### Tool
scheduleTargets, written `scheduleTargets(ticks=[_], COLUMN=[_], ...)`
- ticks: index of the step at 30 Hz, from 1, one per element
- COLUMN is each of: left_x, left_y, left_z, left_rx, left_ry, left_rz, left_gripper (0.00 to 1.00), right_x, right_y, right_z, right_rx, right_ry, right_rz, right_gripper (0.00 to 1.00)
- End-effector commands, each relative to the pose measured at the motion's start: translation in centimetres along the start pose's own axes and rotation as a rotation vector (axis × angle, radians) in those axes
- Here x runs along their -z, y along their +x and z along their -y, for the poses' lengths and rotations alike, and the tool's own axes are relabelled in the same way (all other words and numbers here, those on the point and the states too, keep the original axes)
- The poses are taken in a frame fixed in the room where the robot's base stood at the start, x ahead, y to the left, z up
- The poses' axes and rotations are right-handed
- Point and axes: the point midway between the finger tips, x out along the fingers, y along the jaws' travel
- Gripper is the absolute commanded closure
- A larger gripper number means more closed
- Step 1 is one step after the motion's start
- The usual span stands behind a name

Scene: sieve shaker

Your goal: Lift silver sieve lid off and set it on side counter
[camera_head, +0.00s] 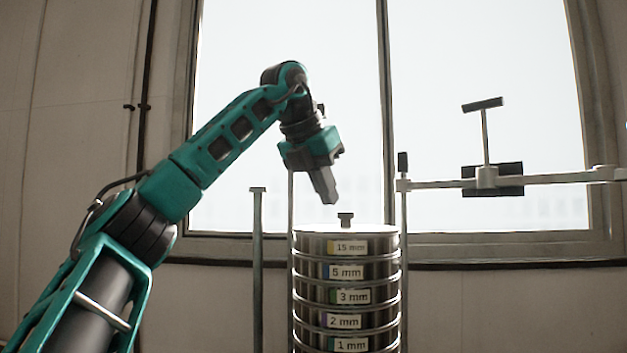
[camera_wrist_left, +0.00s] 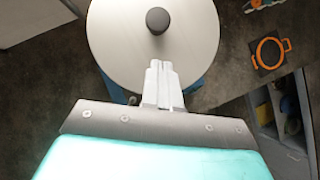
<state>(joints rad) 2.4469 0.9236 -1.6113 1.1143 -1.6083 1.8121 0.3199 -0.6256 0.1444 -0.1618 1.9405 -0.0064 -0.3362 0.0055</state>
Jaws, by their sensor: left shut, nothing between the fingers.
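The silver sieve lid (camera_head: 318,230) sits on top of a stack of sieves (camera_head: 346,297) labelled from 15 mm down to 1 mm. Its dark knob (camera_head: 346,218) stands up at the centre. In the left wrist view the lid (camera_wrist_left: 117,42) is a pale disc with a round dark knob (camera_wrist_left: 158,20). My left gripper (camera_head: 331,201) points down, shut and empty, a little above and to the left of the knob. Its fingertips (camera_wrist_left: 160,64) show over the lid, apart from the knob. My right gripper is not in view. No side counter can be made out for certain.
A clamp arm with a T-handle (camera_head: 484,128) is swung out to the right of the stack. Upright rods (camera_head: 257,270) stand beside the sieves. A window is behind. The left wrist view shows an open cabinet (camera_wrist_left: 284,120) and an orange-handled item (camera_wrist_left: 270,52) at right.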

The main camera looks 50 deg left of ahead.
Motion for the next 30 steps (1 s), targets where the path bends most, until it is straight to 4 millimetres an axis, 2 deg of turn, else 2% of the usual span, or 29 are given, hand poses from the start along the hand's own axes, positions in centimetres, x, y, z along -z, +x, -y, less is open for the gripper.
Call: scheduleTargets(ticks=[3,9,15,30], left_x=[-2.5,-5.2,-3.9,-2.9], left_y=[1.2,3.3,4.7,5.1], left_z=[0.1,0.1,0.0,-0.1], left_rx=[-0.002,-0.001,0.000,-0.002], left_ry=[-0.001,0.000,0.002,0.001], left_rz=[-0.004,-0.001,0.000,-0.015], left_gripper=[1.00,1.00,1.00,1.00], right_x=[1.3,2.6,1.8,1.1], right_y=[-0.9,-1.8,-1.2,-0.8], right_z=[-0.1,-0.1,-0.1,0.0], right_rx=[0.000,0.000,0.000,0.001], right_ry=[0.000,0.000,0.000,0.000], right_rz=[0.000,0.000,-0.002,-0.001], right_gripper=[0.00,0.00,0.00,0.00])
